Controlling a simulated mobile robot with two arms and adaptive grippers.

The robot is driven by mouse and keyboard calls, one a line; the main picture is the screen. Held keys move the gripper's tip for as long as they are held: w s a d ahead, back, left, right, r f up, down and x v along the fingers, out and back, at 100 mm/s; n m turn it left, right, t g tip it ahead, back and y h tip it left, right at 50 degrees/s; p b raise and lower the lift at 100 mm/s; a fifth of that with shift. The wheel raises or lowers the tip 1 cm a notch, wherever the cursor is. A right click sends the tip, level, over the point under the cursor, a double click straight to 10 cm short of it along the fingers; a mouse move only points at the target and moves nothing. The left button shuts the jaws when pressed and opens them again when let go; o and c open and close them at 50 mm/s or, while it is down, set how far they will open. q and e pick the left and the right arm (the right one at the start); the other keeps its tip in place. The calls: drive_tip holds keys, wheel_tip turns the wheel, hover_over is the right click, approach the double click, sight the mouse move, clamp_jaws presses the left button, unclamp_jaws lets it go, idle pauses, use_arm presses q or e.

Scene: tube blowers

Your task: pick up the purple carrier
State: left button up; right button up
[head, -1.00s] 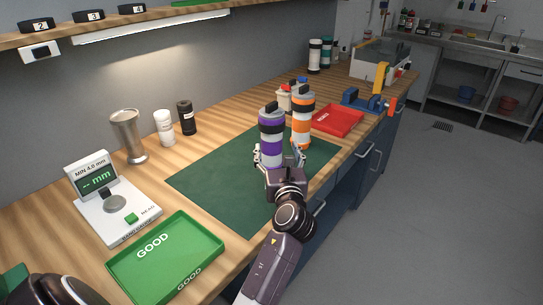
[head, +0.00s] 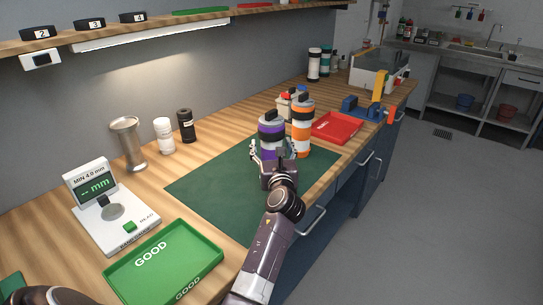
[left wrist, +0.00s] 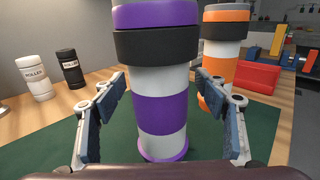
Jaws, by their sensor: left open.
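The purple carrier (head: 271,133), a grey-white cylinder with purple and black bands, stands upright on the green mat (head: 215,190). In the left wrist view the purple carrier (left wrist: 160,115) fills the middle, its purple foot on the mat. My left gripper (head: 273,150) is open, one finger on each side of the carrier. In the left wrist view a gap shows between each finger of the left gripper (left wrist: 163,110) and the carrier. In the head view the gripper hides the carrier's lower part. My right gripper is not in view.
An orange-banded carrier (head: 302,135) stands close to the right of the purple one. A red tray (head: 337,127) and a blue device (head: 362,106) are beyond it. A green GOOD tray (head: 165,262) and a gauge (head: 117,221) are at front left. The mat's left part is clear.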

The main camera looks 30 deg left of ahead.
use_arm(q)
drive_tip(key=c, duration=1.2)
drive_tip(key=shift+r, duration=0.1)
drive_tip(key=shift+c, duration=1.1)
